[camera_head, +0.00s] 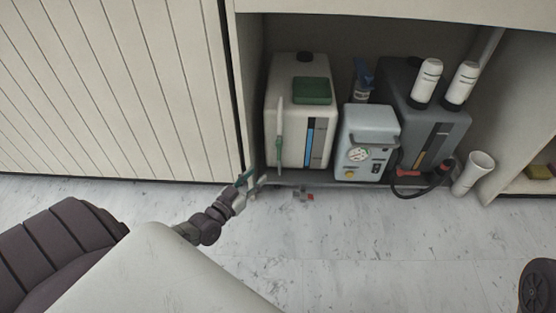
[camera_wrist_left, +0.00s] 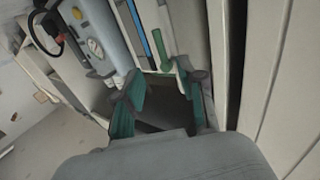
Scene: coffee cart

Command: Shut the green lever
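The green lever (camera_head: 280,142) hangs upright on the left front of a cream tank (camera_head: 299,150) inside the cart's open lower bay. It also shows in the left wrist view (camera_wrist_left: 161,52), with its rounded end just beyond my fingertips. My left gripper (camera_head: 250,182) is low in front of the bay's left edge, to the lower left of the lever. In the left wrist view my gripper (camera_wrist_left: 160,78) has its teal fingers spread with nothing between them. Whether a finger touches the lever, I cannot tell. My right gripper is out of view.
A light blue pump unit (camera_head: 367,145) with a gauge and a dark grey tank (camera_head: 428,125) stand right of the cream tank. A slatted panel (camera_head: 115,90) closes the left side. A white tube (camera_head: 474,172) leans at right. The floor in front is mostly clear.

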